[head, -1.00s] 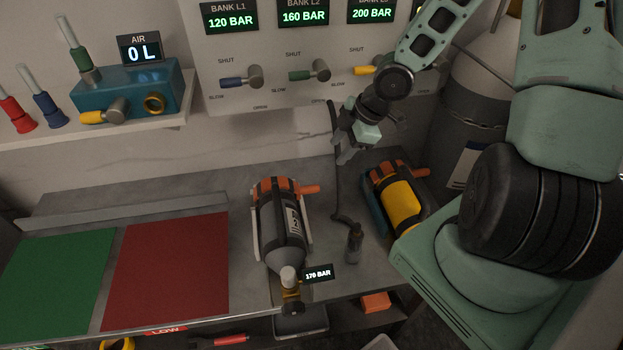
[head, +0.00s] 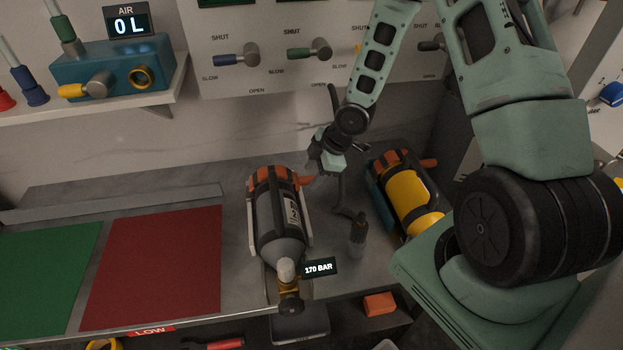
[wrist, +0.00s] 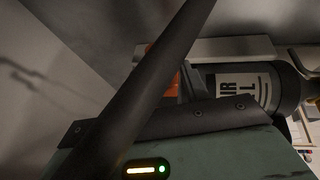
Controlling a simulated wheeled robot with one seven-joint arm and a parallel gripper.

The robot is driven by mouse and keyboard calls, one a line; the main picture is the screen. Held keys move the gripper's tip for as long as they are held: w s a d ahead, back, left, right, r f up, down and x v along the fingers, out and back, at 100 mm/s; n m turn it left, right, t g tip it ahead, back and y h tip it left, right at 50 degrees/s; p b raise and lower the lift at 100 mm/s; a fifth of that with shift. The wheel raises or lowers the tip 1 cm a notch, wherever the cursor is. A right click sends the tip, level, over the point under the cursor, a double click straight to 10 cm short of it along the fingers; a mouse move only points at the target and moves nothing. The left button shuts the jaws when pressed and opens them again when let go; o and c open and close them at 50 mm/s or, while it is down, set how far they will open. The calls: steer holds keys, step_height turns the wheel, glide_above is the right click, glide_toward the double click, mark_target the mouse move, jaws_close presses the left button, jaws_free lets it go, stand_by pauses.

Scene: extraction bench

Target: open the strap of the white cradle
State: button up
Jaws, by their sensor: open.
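The white cradle (head: 308,222) stands on the bench and holds a grey cylinder (head: 282,247) lying with its valve toward the front edge. An orange strap (head: 262,179) with dark bands crosses the cylinder's far end, and its orange lever (head: 303,181) sticks out to the right. My gripper (head: 316,171) is open and empty, just above and right of the lever; whether it touches cannot be told. In the wrist view the cylinder (wrist: 290,88), the pale cradle wall (wrist: 235,48) and part of the orange strap (wrist: 158,80) show, partly hidden by a dark diagonal bar.
A blue cradle with a yellow cylinder (head: 407,195) stands to the right. A black hose (head: 341,195) and a small dark bottle (head: 357,235) stand between the cradles. A red mat (head: 155,265) and a green mat (head: 40,270) lie clear at left. The valve panel (head: 270,85) is behind.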

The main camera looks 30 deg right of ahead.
steer(key=shift+x, duration=0.8)
jaws_close()
steer(key=shift+r, duration=0.1)
steer(key=shift+w+a+r+g+h, duration=0.15)
steer(key=shift+r+h, duration=0.15)
steer(key=shift+r, duration=0.15)
steer(key=shift+w+a+r+g+h, duration=0.15)
steer(key=shift+r+h, duration=0.15)
steer(key=shift+r, duration=0.15)
steer(key=a+r+g+h, duration=0.1)
steer(key=a+r+h, duration=0.1)
steer(key=w+a+r+g+h+p, duration=0.1)
steer(key=a+r+h, duration=0.1)
steer(key=r, duration=0.1)
steer(key=w+a+r+g+h+p, duration=0.1)
steer(key=a+r+h, duration=0.1)
steer(key=r+h, duration=0.1)
steer(key=shift+w+a+r+n, duration=0.2)
steer(key=shift+a+r+n, duration=0.05)
steer(key=shift+n, duration=0.15)
steer(key=shift+w+a+r+h+p, duration=0.2)
steer(key=shift+a+h+p, duration=0.1)
steer(key=shift+a+h, duration=0.1)
steer(key=shift+w+a+r+h+p, duration=0.15)
steer(key=shift+a+r+h+p, duration=0.05)
steer(key=shift+a+h+p, duration=0.15)
steer(key=shift+g, duration=0.3)
